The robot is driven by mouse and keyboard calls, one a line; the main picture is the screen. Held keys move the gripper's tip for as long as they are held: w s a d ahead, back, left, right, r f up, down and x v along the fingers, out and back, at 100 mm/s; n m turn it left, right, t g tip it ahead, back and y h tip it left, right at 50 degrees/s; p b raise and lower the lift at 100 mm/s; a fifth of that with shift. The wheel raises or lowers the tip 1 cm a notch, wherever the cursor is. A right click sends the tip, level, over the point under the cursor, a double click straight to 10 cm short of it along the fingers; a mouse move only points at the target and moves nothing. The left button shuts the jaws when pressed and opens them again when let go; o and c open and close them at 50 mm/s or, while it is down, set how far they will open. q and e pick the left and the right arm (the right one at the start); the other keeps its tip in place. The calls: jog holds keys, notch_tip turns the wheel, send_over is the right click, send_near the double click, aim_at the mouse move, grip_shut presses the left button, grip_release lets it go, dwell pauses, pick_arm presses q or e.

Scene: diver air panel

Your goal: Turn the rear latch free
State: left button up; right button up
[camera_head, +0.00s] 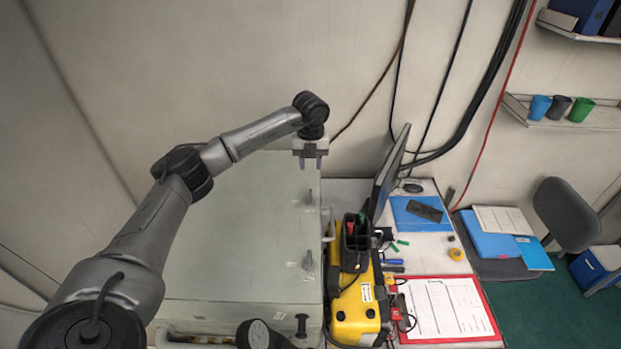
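The pale cabinet (240,240) has a row of small dark latches along the right edge of its top. The rear latch (309,197) is the farthest one, a small dark upright piece. The middle latch (308,260) and front latch (301,325) stand nearer to me. My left gripper (310,164) points down at the cabinet's far right corner, just beyond the rear latch in the picture. Its two fingers are apart with nothing between them. I see no contact with the latch; the height gap is hard to judge. My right gripper is not in view.
A yellow case (355,312) with a black holder (355,242) stands right of the cabinet. A monitor (388,175) rises behind it. A red clipboard (447,308) lies on the desk. Cables hang down the back wall. The cabinet top's left part is clear.

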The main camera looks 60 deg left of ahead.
pick_arm(q)
jog(key=shift+r, duration=1.7)
